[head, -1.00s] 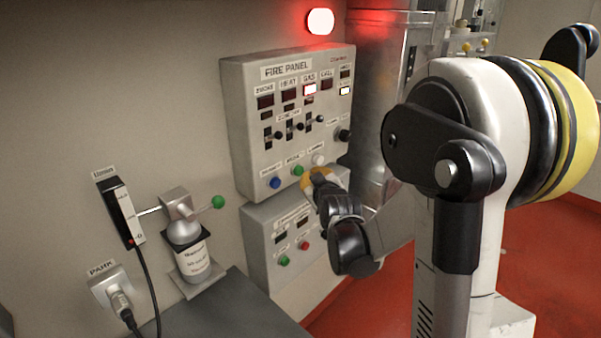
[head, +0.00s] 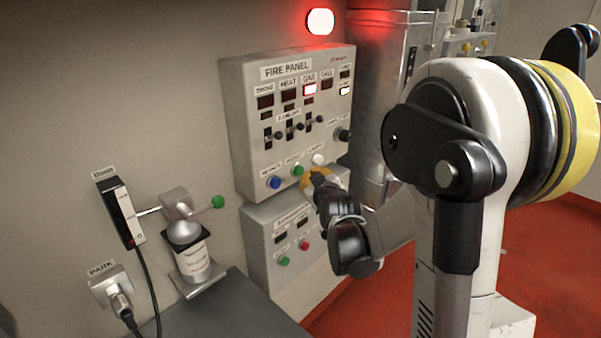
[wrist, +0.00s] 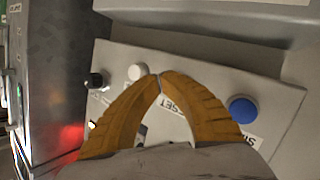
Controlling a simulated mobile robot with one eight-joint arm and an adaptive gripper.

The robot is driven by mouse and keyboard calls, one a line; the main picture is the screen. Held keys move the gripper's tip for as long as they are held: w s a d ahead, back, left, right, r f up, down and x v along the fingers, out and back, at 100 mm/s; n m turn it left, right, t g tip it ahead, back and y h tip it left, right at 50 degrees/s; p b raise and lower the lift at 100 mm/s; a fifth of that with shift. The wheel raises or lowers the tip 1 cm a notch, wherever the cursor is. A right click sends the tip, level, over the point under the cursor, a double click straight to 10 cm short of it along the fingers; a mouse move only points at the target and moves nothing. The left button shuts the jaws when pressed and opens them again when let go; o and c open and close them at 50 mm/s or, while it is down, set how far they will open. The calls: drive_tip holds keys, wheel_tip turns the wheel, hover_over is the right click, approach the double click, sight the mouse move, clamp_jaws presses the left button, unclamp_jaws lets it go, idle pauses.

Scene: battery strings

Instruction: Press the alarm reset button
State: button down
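The fire panel (head: 236,120) is a grey box on the wall. Along its lower edge are a blue button (head: 275,182), a green button (head: 297,170) and a white button (head: 318,159). The label above the green one appears to read RESET. My gripper (head: 307,179), with yellow-orange fingers, is just below the green and white buttons. In the wrist view the fingertips (wrist: 159,76) meet with nothing between them. The RESET label (wrist: 172,107) shows upside down by the fingers, between the white button (wrist: 137,72) and blue button (wrist: 242,109). The green button is hidden there. Contact cannot be told.
A red-lit beacon (head: 320,21) glows above the panel, and the GAS lamp (head: 310,89) is lit. A metal cabinet (head: 378,90) is beyond the panel.

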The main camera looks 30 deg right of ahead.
drive_tip(key=shift+w, duration=0.1)
drive_tip(key=shift+w+a, duration=0.15)
drive_tip(key=shift+w, duration=0.15)
drive_tip(key=shift+w+a, duration=0.25)
drive_tip(key=shift+w, duration=0.45)
idle(0.8)
drive_tip(key=shift+s+b, duration=0.15)
drive_tip(key=shift+b, duration=0.15)
drive_tip(key=shift+s+d, duration=0.2)
drive_tip(key=shift+s, duration=0.3)
drive_tip(key=shift+s+d, duration=0.15)
drive_tip(key=shift+s, duration=0.3)
drive_tip(key=s, duration=0.1)
drive_tip(key=s+d, duration=0.1)
drive_tip(key=s, duration=0.2)
drive_tip(key=shift+s+d, duration=0.35)
idle(0.5)
